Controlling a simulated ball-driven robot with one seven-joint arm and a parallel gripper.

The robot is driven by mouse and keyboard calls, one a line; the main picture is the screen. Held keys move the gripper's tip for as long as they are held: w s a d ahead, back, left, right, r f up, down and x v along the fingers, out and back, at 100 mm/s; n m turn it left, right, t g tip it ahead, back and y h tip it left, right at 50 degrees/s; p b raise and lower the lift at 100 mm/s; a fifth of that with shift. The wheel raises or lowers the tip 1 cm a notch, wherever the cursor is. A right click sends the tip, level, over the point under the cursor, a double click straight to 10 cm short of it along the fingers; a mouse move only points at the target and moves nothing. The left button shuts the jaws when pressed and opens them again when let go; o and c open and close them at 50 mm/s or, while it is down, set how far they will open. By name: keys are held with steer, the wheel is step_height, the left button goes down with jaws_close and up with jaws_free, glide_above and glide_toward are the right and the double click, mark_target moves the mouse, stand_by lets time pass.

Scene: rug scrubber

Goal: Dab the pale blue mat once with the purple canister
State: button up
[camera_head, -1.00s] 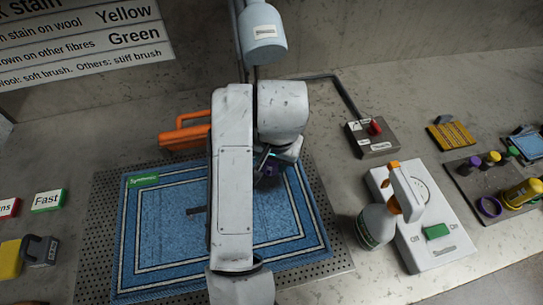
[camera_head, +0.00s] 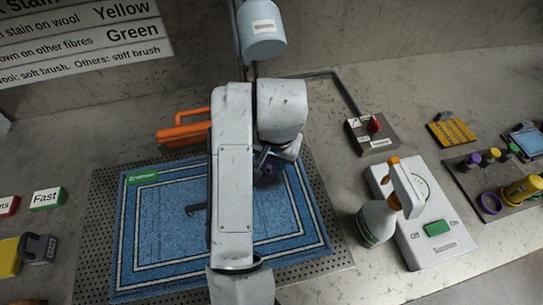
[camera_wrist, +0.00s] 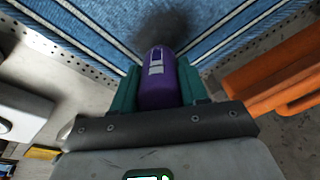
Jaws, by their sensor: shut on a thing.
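The blue mat (camera_head: 155,225) has white border lines and a green label reading Synthetic (camera_head: 142,177). It lies flat on a perforated grey plate, its middle covered by my arm in the head view. My gripper (camera_wrist: 157,84) has its teal fingers shut on the purple canister (camera_wrist: 160,92), one on each side. The canister's end points toward the mat, over a dark smudge (camera_wrist: 165,30). I cannot tell whether it touches the mat. In the head view the canister (camera_head: 270,169) barely shows beside my arm, over the mat's upper right part.
An orange-handled tool (camera_head: 183,134) lies behind the mat. Right of it are a spray bottle (camera_head: 378,220), a white suction box (camera_head: 432,235), a box with a red lever (camera_head: 372,135) and a rack (camera_head: 470,172) of coloured bottles. A canister (camera_head: 262,30) hangs above.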

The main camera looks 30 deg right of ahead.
steer(key=shift+f+b, duration=0.4)
steer(key=shift+f, duration=0.2)
stand_by(1.1)
steer(key=shift+r, duration=0.1)
steer(key=shift+r+p, duration=2.85)
steer(key=shift+r, duration=0.65)
